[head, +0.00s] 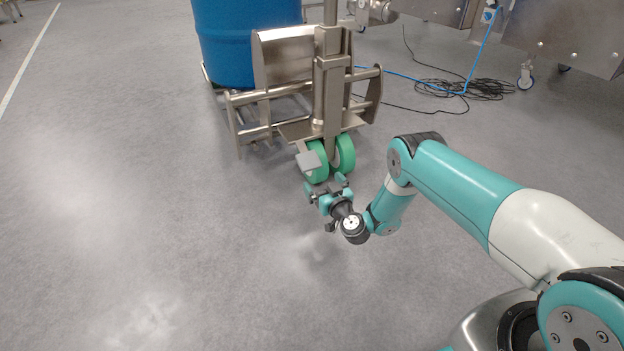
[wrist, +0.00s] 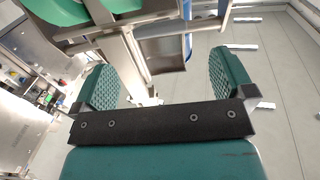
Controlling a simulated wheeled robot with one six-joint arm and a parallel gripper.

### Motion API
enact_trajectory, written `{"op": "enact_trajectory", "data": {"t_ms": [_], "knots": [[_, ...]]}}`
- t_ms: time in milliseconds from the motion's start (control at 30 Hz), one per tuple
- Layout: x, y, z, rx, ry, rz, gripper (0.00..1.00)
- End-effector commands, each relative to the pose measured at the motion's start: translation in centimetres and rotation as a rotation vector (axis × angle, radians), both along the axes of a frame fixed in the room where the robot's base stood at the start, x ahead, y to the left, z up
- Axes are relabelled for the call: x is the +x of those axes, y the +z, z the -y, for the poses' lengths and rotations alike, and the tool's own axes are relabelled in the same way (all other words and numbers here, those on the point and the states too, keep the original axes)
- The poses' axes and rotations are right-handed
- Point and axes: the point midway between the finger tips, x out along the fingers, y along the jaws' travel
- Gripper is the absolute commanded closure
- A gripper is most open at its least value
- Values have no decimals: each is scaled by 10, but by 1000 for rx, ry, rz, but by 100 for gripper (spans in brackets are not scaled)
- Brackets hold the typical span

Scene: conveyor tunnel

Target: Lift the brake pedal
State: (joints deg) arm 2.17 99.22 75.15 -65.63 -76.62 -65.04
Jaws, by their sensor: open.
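The brake pedal (head: 309,161) looks like a small flat grey plate on the front of a steel drum trolley, beside its green wheels (head: 344,153). My gripper (head: 325,187) is open and empty, low in front of the wheels and just below the pedal in the head view. A gap to the pedal seems to remain. In the wrist view, my green ribbed fingers (wrist: 165,80) are spread wide with nothing held between them. The wheels (wrist: 60,10) show there at the top left. I cannot clearly make out the pedal in that view.
The steel trolley frame (head: 330,90) holds a blue drum (head: 222,45). Blue and black cables (head: 465,88) lie on the floor at the back right, near steel machinery (head: 570,35) on castors. The floor to the left is clear.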

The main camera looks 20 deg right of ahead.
Motion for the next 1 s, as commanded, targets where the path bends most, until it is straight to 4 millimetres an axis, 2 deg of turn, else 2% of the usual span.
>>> {"op": "enact_trajectory", "data": {"t_ms": [33, 633, 800, 1000], "knots": [[5, -5, -2, -3, 3, 2, 0], [54, -2, -11, -2, 2, 2, 0], [72, -4, -14, -2, 5, 2, 0], [81, 0, -15, 1, 1, 1, 0]]}}
